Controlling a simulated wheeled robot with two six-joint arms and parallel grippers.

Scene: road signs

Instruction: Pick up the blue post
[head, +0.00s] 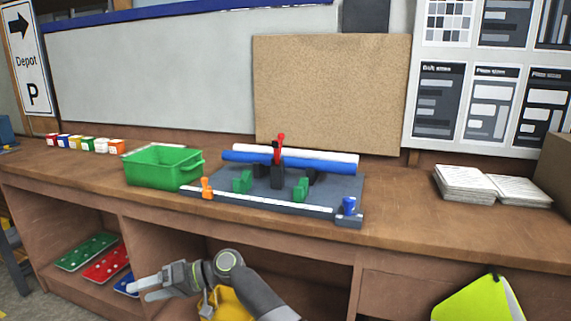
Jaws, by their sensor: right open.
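The blue post (240,157) is a long rod lying level across a grey fixture (335,187) on the workbench. A white post (325,155) lies parallel just behind it. A red-handled clamp (280,146) stands upright at the middle of the fixture and hides a short part of the blue post. My right gripper (141,291) is open and empty, low in front of the bench and pointing left, well below and apart from the blue post. My left gripper is not in view.
A green bin (163,168) stands left of the fixture, with several small coloured boxes (84,143) farther left. Paper stacks (490,186) lie at the right. Coloured plates (88,250) lie on the lower shelf. The bench is clear between fixture and papers.

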